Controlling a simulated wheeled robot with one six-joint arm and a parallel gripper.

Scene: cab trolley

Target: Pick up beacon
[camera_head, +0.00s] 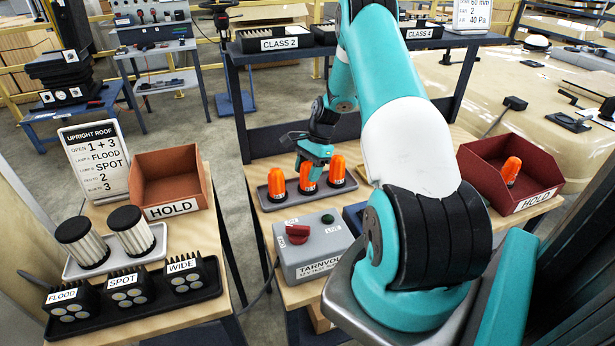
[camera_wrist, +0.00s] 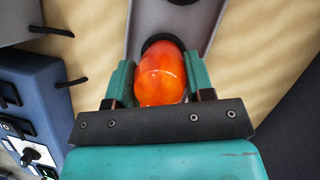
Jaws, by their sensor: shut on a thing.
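Three orange beacons with dark bases stand in a row on a grey tray (camera_head: 264,197) on the middle table: a left beacon (camera_head: 276,184), a middle beacon (camera_head: 307,178) and a right beacon (camera_head: 337,169). My gripper (camera_head: 312,168) is at the middle beacon, coming from above and behind. In the wrist view the fingers are shut on this beacon (camera_wrist: 161,76), one on each side of its orange dome. Its base is mostly hidden there. Whether it touches the tray is hard to tell.
A grey control box (camera_head: 312,247) with a red knob stands in front of the tray. A red bin (camera_head: 490,165) at right holds another orange beacon (camera_head: 511,170). At left are a HOLD bin (camera_head: 168,178), lamps (camera_head: 124,289) and a sign (camera_head: 95,160). A raised shelf (camera_head: 270,55) stands behind.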

